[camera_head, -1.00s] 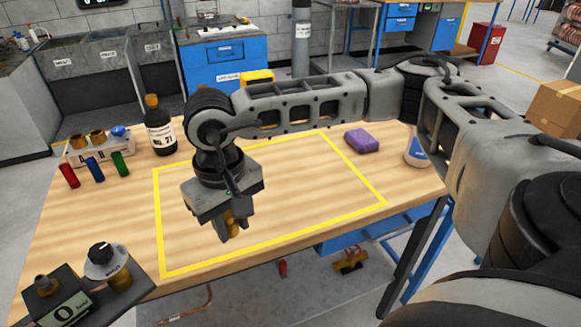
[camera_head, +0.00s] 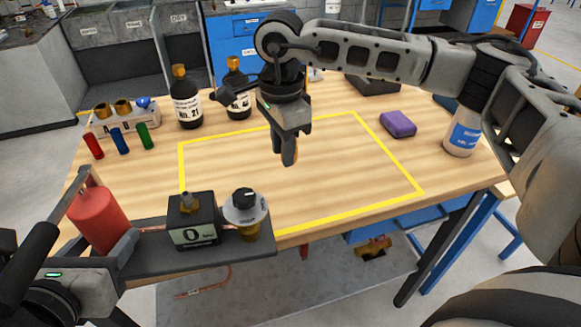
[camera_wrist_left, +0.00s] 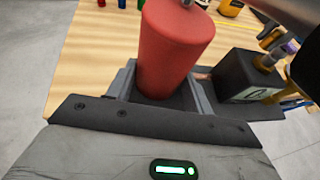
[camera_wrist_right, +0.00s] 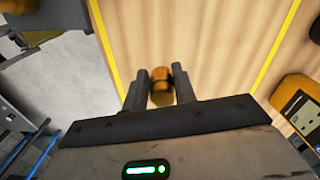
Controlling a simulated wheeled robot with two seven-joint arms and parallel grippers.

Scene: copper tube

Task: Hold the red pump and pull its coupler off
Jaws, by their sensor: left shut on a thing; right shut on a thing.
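The red pump (camera_head: 98,220) is a red cylinder with a grey metal top, at the left end of the dark plate at the front left. My left gripper (camera_head: 108,247) is shut around its lower body; in the left wrist view the pump (camera_wrist_left: 174,50) stands between the two fingers. My right gripper (camera_head: 286,158) points down over the yellow-outlined area and is shut on a small brass-coloured piece (camera_wrist_right: 161,88), apparently the coupler. That piece is apart from the pump and mostly hidden by the fingers in the head view.
A black display box (camera_head: 192,222) and a round dial (camera_head: 246,207) stand on the plate right of the pump. Two dark bottles (camera_head: 185,100) stand behind, near a small rack (camera_head: 124,116). A purple block (camera_head: 398,124) lies right. The outlined area is otherwise clear.

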